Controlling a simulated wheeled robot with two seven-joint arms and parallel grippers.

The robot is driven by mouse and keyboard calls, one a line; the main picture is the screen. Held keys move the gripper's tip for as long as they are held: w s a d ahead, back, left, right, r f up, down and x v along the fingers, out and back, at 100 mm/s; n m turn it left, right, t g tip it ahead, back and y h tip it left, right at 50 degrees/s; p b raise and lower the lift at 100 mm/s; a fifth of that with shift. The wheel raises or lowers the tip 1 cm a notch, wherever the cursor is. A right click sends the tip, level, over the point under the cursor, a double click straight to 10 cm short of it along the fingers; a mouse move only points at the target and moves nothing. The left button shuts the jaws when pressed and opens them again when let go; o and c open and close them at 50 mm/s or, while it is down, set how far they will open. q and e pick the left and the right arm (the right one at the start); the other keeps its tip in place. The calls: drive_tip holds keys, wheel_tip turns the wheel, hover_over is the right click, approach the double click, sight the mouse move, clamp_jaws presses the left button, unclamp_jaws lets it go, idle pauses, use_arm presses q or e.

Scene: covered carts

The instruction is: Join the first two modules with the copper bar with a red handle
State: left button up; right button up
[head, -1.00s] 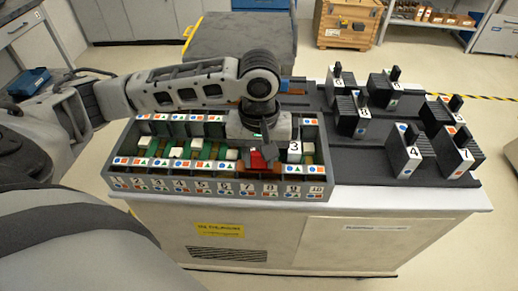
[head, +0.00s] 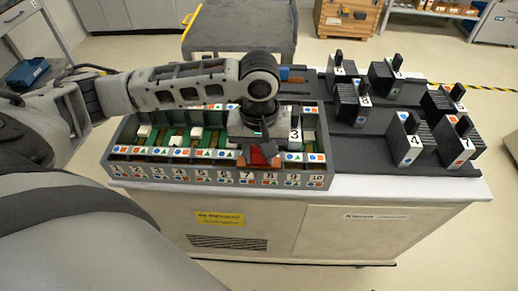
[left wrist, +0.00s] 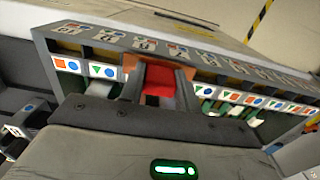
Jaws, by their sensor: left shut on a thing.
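My left gripper (head: 260,161) is shut on the red handle (head: 257,155) of a copper bar, over the front part of the numbered grey rack near labels 7 and 8. In the left wrist view the red handle (left wrist: 160,82) stands between the fingers, with copper (left wrist: 130,64) showing beside it. Most of the bar is hidden, so I cannot tell whether it touches the contacts. A module marked 3 (head: 295,136) stands in the rack, right of the gripper. The rack's front wall (head: 210,175) carries numbers and coloured shapes. My right gripper is not in view.
Several dark numbered modules, among them module 4 (head: 405,140) and module 7 (head: 462,138), stand on the dark board at the right. A grey cart (head: 240,32) is behind. A strip of white cart top (head: 400,190) is clear.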

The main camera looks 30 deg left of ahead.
use_arm(q)
drive_tip(key=shift+f, duration=0.1)
drive_tip(key=o, duration=1.1)
wheel_tip(320, 180, up, 16)
drive_tip(key=shift+f+p, duration=0.1)
drive_tip(key=shift+p, duration=0.6)
